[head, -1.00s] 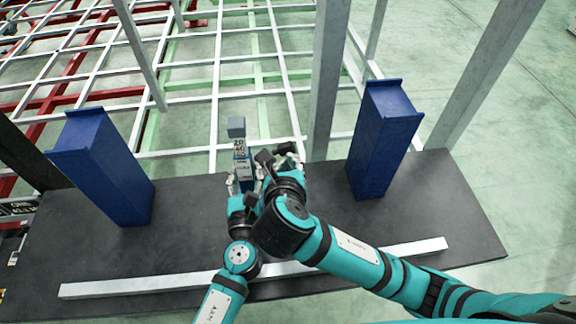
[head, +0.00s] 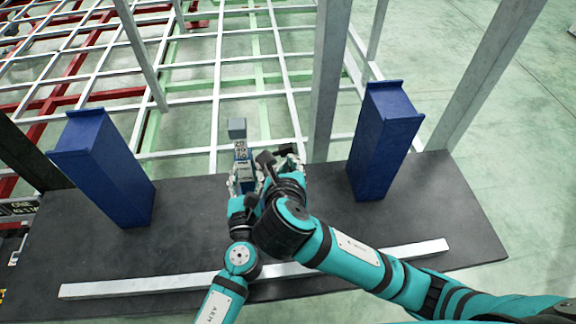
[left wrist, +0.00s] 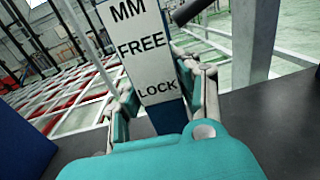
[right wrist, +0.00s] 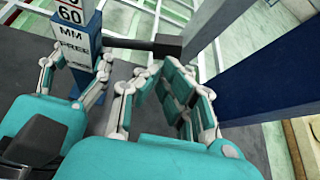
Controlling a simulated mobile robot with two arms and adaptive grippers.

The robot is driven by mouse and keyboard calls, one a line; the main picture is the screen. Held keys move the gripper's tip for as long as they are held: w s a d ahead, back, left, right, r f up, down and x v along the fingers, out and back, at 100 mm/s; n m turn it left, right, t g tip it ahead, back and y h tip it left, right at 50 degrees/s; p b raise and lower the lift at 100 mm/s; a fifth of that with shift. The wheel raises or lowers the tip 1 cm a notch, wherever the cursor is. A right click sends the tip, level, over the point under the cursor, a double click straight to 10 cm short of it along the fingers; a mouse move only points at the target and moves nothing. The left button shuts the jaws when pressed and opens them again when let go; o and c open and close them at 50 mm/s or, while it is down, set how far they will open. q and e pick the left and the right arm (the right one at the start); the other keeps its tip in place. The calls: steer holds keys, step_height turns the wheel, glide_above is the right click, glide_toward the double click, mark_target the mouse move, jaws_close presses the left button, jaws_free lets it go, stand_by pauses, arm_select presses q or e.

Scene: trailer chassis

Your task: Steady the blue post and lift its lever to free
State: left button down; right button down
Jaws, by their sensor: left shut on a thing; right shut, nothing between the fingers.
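The task's blue post (head: 241,158) stands near the far middle edge of the dark table, with a grey block on top. Its white label (left wrist: 145,55) reads MM, FREE and LOCK in the left wrist view. My left gripper (left wrist: 162,98) is shut on the post, one finger on each side of the label. The black lever (right wrist: 168,45) sticks out to the right from the post in the right wrist view. My right gripper (right wrist: 158,75) is shut and empty, its fingertips close to the lever's end. Whether they touch it, I cannot tell.
Two large blue pillars stand on the table (head: 70,250), one left (head: 115,175) and one right (head: 382,145). A white bar (head: 350,260) lies along the front, partly behind my arms. White frame rails (head: 190,85) and a grey upright (head: 328,80) rise behind.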

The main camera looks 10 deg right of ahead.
steer(key=shift+d+r, duration=0.1)
steer(key=shift+d, duration=0.05)
steer(key=shift+d+r, duration=0.3)
steer(key=shift+d, duration=0.3)
steer(key=a+v, duration=0.1)
steer(key=v, duration=0.9)
steer(key=shift+f, duration=0.2)
